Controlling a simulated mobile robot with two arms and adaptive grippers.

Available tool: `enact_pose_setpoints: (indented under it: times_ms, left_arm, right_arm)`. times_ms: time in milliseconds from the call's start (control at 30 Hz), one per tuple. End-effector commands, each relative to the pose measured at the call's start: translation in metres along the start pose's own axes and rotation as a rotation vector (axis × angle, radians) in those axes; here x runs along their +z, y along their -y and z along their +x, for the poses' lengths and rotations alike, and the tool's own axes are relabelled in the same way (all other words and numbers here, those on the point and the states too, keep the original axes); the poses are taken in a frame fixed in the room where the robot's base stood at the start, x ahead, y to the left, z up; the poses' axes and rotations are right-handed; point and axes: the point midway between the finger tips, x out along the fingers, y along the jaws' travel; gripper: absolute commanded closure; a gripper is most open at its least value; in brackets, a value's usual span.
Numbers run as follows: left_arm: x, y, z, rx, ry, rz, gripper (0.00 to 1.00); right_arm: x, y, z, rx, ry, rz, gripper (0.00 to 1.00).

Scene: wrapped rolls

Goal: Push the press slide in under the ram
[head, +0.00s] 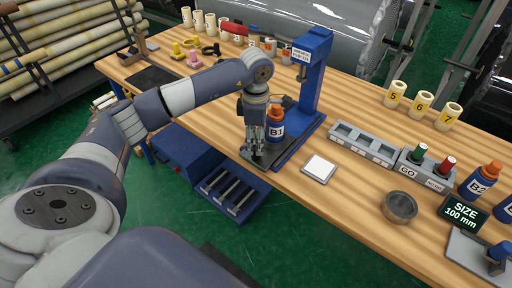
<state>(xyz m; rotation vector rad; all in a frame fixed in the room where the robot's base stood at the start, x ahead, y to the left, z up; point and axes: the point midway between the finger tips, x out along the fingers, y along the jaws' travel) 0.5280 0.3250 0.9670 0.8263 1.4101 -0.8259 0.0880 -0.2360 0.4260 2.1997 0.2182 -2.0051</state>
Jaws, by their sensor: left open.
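The blue press (313,80) stands near the front edge of the wooden bench, with a white label on its top and a blue base. A dark plate, which looks like the press slide (262,165), sticks out at the front of the base. A bottle (276,126) marked B1, blue with an orange top, stands upright at the slide, behind my gripper. My left gripper (254,146) is open, pointing down over the front of the slide, just left of the bottle. I cannot tell whether it touches either. The ram is not clearly visible. My right gripper is not in view.
A white square pad (319,168) and a grey slotted tray (361,144) lie right of the press. A round metal cup (399,207), bottle B2 (479,181) and a size display (462,212) are farther right. Numbered cream rolls (420,104) stand behind.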

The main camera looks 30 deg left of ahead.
Motion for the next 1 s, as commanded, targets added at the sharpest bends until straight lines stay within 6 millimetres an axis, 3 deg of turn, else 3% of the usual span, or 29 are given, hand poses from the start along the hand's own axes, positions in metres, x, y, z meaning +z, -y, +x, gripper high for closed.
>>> enact_pose_setpoints:
  times_ms: [300,667,867,1000]
  left_arm:
    - [0.000,0.001,0.043,-0.002,0.000,0.000,0.55]
    - [0.001,0.000,0.048,0.000,0.001,0.000,0.55]
    - [0.001,0.000,0.048,0.000,0.002,0.000,1.00]
    - [0.001,0.000,0.048,0.000,0.002,0.000,1.00]
  right_arm:
    - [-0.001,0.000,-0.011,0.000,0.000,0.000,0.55]
    - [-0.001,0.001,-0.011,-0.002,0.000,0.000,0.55]
    - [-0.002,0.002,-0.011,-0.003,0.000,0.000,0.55]
    - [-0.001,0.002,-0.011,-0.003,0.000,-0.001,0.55]
